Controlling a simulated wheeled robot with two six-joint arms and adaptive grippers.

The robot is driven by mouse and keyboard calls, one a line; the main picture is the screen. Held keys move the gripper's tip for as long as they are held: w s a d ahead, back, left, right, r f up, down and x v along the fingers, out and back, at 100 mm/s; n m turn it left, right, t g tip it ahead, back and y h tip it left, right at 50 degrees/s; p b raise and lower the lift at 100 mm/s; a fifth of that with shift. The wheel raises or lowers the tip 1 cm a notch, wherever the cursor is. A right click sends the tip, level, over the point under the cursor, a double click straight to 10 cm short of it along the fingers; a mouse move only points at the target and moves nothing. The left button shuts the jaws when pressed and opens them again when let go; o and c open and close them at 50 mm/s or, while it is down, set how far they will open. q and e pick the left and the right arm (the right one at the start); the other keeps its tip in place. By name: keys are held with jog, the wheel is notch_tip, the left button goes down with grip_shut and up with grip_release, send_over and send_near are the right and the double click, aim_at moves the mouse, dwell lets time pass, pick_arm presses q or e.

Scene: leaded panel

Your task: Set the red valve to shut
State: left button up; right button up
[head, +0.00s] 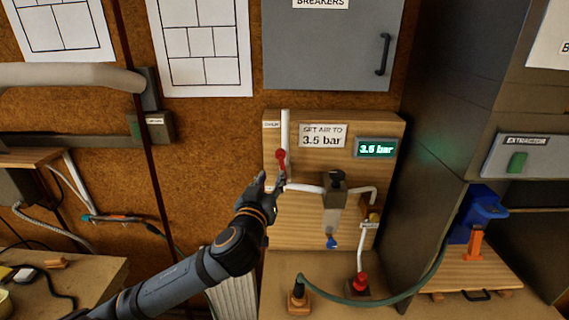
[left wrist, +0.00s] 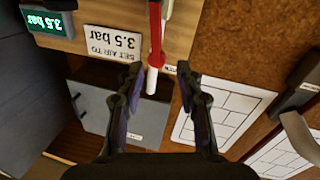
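The red valve (head: 281,157) sits on the vertical white pipe at the left of the wooden air panel (head: 300,232). In the head view its red part lies roughly in line with the pipe. My left gripper (head: 272,181) is just below it, close to the pipe. In the left wrist view, which is upside down, the red lever (left wrist: 155,30) shows beyond the fingertips. My left gripper (left wrist: 159,70) is open there, its fingers apart and nothing clamped between them. I cannot tell whether a finger touches the lever. My right gripper is in neither view.
A regulator (head: 334,195) with a dark knob stands right of the valve. A display (head: 376,148) reads 3.5 bar, matching the sign (head: 323,136). A grey cabinet (head: 330,45) hangs above. A green hose (head: 400,297) crosses the bench; a dark cabinet stands at right.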

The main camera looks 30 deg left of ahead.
aim_at(281, 163)
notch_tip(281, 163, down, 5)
jog(key=b, duration=0.4)
pick_arm(q)
jog(key=p+x, duration=0.4)
jog(key=x, duration=0.5)
jog(key=shift+d, duration=0.15)
jog(key=shift+w, duration=0.35)
jog(key=shift+w+f, duration=0.15)
jog(key=shift+w, duration=0.2)
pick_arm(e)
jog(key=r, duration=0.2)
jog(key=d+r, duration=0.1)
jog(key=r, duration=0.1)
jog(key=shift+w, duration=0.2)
pick_arm(q)
jog(key=shift+s, duration=0.1)
jog(key=c, duration=0.7)
grip_shut()
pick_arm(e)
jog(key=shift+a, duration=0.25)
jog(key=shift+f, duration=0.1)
